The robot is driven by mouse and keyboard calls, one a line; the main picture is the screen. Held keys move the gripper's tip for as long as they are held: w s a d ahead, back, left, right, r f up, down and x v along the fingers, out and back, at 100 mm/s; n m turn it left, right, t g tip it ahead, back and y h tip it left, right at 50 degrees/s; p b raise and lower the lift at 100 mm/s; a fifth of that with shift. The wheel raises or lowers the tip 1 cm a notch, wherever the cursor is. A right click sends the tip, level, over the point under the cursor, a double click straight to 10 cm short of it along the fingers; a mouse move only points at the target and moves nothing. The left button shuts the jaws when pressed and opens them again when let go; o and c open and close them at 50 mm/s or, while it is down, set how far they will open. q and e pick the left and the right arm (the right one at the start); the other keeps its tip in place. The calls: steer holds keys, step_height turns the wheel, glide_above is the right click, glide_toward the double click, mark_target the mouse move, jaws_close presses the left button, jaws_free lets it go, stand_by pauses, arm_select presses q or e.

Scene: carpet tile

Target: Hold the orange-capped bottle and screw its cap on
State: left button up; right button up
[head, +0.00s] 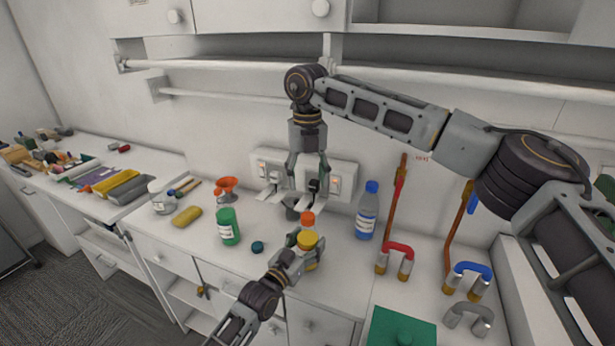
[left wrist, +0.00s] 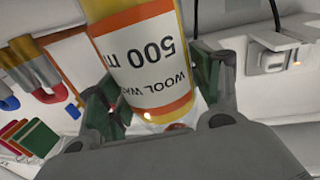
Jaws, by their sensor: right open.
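My left gripper (head: 292,258) is shut around a yellow-orange bottle (head: 311,264) near the front of the bench. In the left wrist view the bottle (left wrist: 150,60) appears upside down between the finger pads, with a white label reading 500. An orange cap (head: 307,219) shows just above and behind the bottle's yellow top in the head view. I cannot tell whether this cap sits on the held bottle or on another behind it. My right gripper (head: 307,178) is open and empty, pointing down above the orange cap.
A green bottle (head: 228,227) and a dark teal cap (head: 257,247) are left of my left gripper. A blue bottle (head: 367,212) stands to the right. Red (head: 397,249) and blue (head: 472,268) horseshoe magnets are farther right. Wall sockets (head: 342,182) are behind my right gripper.

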arm_select(q)
steer(key=shift+o, duration=1.2)
steer(key=shift+s+a, duration=0.1)
steer(key=v, duration=1.1)
steer(key=shift+s+a, duration=0.15)
steer(key=shift+s, duration=0.2)
